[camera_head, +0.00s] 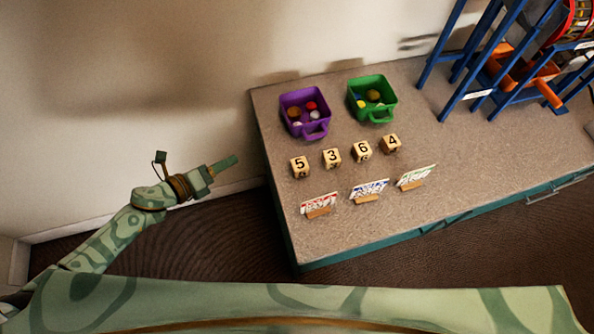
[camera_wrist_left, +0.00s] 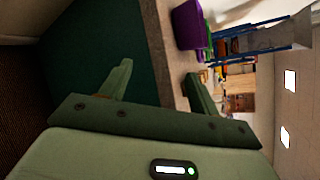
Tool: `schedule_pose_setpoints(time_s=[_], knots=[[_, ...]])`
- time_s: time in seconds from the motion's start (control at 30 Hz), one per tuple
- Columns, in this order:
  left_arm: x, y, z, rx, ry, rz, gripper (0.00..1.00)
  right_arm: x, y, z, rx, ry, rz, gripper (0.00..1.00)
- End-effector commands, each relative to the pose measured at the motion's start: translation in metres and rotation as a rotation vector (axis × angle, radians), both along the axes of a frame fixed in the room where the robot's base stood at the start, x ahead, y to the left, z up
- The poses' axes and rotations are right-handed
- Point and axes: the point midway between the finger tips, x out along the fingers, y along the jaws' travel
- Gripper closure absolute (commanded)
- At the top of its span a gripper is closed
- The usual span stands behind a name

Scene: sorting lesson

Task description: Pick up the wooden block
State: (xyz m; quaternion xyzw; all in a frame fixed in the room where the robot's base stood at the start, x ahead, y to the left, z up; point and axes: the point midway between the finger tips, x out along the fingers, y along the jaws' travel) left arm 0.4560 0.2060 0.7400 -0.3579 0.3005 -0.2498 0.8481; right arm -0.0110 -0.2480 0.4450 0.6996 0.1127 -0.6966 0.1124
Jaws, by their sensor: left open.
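Several wooden number blocks stand in a row on the counter in the head view: the block marked 5 (camera_head: 300,166), the block marked 3 (camera_head: 332,158), the block marked 6 (camera_head: 362,151) and the block marked 4 (camera_head: 391,143). My left gripper (camera_head: 226,164) is off the counter's left edge, left of the blocks and apart from them. In the left wrist view the left gripper (camera_wrist_left: 162,82) is open and empty, its two green fingers spread. No block is recognisable in that view. My right gripper is not in view.
The counter (camera_head: 450,135) also holds a purple bin (camera_head: 316,129) and a green bin (camera_head: 376,114) with small items, behind the blocks. Three card holders (camera_head: 369,198) stand in front. A blue-framed rack (camera_head: 436,55) is at the back right. The wall is behind.

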Motion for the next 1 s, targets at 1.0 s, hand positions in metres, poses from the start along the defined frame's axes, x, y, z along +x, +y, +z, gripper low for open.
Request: schedule_pose_setpoints(time_s=[1.0], knots=[[0.009,-0.171,-0.002,0.532,-0.713,-0.780,0.38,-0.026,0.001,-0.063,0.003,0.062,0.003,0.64]])
